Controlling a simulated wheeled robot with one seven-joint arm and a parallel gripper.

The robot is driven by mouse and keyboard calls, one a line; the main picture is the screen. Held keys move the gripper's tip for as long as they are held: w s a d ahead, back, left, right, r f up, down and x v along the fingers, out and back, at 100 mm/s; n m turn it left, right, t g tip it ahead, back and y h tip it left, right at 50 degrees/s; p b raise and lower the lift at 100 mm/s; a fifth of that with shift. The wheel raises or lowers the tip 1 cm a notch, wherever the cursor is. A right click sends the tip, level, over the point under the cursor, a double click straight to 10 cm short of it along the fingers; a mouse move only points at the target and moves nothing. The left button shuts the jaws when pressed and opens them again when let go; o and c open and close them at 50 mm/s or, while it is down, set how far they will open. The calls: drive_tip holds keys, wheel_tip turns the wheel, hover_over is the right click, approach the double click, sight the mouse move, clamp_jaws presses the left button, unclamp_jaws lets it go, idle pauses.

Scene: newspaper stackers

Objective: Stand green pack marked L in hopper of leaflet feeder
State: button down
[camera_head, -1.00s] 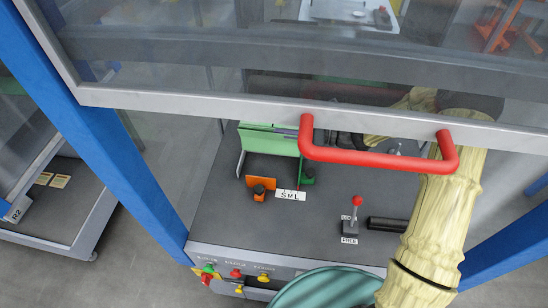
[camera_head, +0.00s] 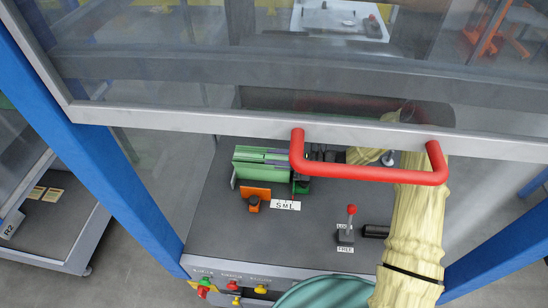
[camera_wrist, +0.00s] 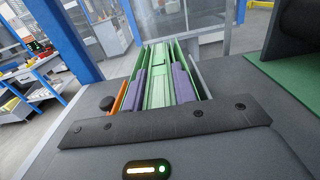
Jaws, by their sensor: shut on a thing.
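The green pack (camera_head: 258,173) is between my gripper's purple-grey fingers at the hopper of the leaflet feeder. It looks upright, and its L mark cannot be read. My gripper (camera_wrist: 158,88) is shut on it; the pack (camera_wrist: 160,75) shows as a long green strip between the fingers in the wrist view. An orange guide (camera_head: 256,192) stands on the near side of the pack, and the wrist view shows it (camera_wrist: 119,98) at the left. A grey plate (camera_wrist: 197,76) stands at the right. Whether the pack's bottom touches the hopper floor is hidden.
A glazed guard with a red handle (camera_head: 370,171) hangs over my arm. A white S M L label (camera_head: 285,205) lies before the hopper. A red-knobbed lever (camera_head: 350,212) with a FREE label stands to the right. Coloured buttons (camera_head: 235,286) line the front panel.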

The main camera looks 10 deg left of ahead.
drive_tip(key=shift+w+d, duration=0.1)
drive_tip(key=shift+d, duration=0.15)
drive_tip(key=c, duration=1.6)
unclamp_jaws()
drive_tip(key=shift+f, duration=0.15)
drive_tip(key=o, duration=0.5)
drive_tip(key=shift+a, duration=0.1)
drive_tip(key=d, duration=0.4)
drive_tip(key=d+b, duration=0.1)
drive_tip(key=d, duration=0.3)
drive_tip(key=d+b, duration=0.1)
drive_tip(key=d, duration=0.3)
drive_tip(key=shift+w+r, duration=0.2)
drive_tip(key=shift+w, duration=0.05)
